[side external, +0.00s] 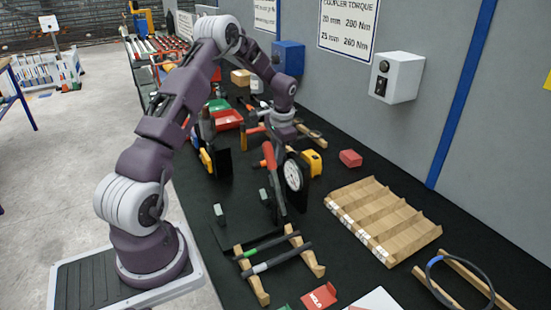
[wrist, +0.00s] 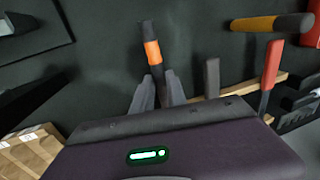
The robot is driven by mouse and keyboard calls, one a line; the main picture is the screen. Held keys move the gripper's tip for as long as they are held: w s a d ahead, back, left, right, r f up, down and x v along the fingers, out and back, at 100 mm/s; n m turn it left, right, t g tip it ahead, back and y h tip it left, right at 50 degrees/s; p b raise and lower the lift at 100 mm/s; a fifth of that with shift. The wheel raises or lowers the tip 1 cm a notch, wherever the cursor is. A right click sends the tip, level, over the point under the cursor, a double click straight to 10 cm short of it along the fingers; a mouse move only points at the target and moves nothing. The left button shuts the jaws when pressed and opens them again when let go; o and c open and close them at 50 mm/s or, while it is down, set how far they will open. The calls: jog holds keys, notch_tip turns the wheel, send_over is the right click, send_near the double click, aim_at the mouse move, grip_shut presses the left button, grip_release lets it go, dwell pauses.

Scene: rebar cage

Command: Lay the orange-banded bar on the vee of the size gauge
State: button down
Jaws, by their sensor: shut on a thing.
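The orange-banded bar (wrist: 152,52) is dark, with one orange band near its upper end in the wrist view. My gripper (wrist: 158,88) is shut on it, with a grey finger on each side and the banded end sticking out beyond them. The bar's other end is hidden by the gripper body. In the side view my gripper's fingers and the bar are hard to make out behind the tools. A round white dial (side external: 293,174) on a dark stand, likely the size gauge, stands in front of my wrist there. Its vee cannot be made out.
A wooden rack (side external: 262,293) holds bars with green and white bands at the front. A slotted wooden tray (side external: 385,220) lies to the right. A red-handled tool (wrist: 271,65) and an orange-handled tool (wrist: 272,22) are right of the bar. A yellow item (side external: 312,162) stands beside the dial.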

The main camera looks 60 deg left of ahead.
jog(key=shift+f, duration=0.85)
jog(key=shift+f, duration=0.15)
jog(key=c, duration=1.3)
grip_release()
jog(key=shift+c, duration=0.2)
